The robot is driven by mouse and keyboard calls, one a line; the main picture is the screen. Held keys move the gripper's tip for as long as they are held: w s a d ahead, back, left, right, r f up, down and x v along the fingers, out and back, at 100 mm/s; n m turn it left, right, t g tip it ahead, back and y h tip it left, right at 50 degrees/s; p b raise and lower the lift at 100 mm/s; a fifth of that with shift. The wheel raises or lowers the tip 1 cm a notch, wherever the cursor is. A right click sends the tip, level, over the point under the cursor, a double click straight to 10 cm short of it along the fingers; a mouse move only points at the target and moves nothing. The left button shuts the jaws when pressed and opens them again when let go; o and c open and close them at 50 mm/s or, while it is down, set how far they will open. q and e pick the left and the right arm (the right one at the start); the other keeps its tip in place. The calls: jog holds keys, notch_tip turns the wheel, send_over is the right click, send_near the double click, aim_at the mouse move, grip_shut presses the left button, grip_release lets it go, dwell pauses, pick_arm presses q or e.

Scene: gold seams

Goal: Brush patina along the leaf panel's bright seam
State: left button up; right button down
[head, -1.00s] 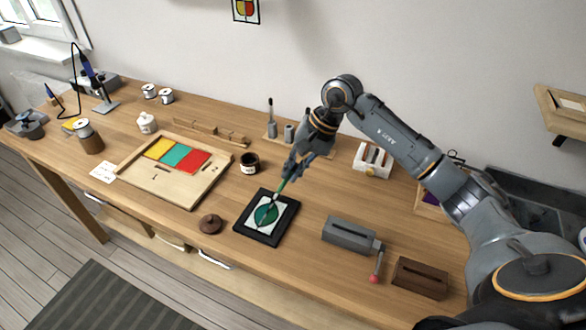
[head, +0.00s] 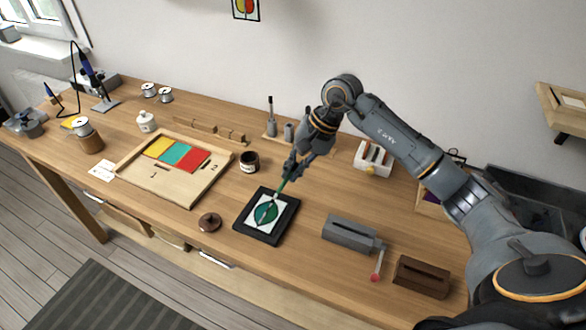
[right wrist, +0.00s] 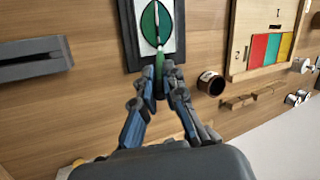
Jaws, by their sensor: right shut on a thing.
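The leaf panel (head: 266,215), a green leaf on white with a dark line down its middle, lies in a black frame (head: 287,220) on the bench. It also shows in the right wrist view (right wrist: 150,20). My right gripper (head: 287,176) is shut on a brush with a green handle (head: 281,186). The brush points down at the upper part of the leaf; I cannot tell whether its tip touches. In the right wrist view the handle (right wrist: 159,62) sits between the fingers. An open dark jar (head: 249,162) stands behind and left of the panel. My left gripper is out of view.
A brown round lid (head: 210,223) lies left of the frame. A wooden tray (head: 190,197) with yellow, teal and red panes is further left. A grey slotted block (head: 348,234) with a red-knobbed lever and a brown slotted block (head: 420,278) stand to the right.

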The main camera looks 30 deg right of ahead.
jog(key=shift+s+f+b, duration=0.1)
jog(key=shift+b, duration=0.4)
dwell(1.3)
jog(key=s+a+b, duration=0.3)
jog(key=s+a, duration=0.1)
jog(key=a, duration=0.1)
jog(key=shift+s+a+b, duration=0.15)
jog(key=shift+a+b, duration=0.1)
jog(key=shift+b, duration=0.1)
dwell(3.2)
dwell(0.3)
notch_tip(320, 180, up, 6)
jog(key=p, duration=0.3)
dwell(0.4)
dwell(0.4)
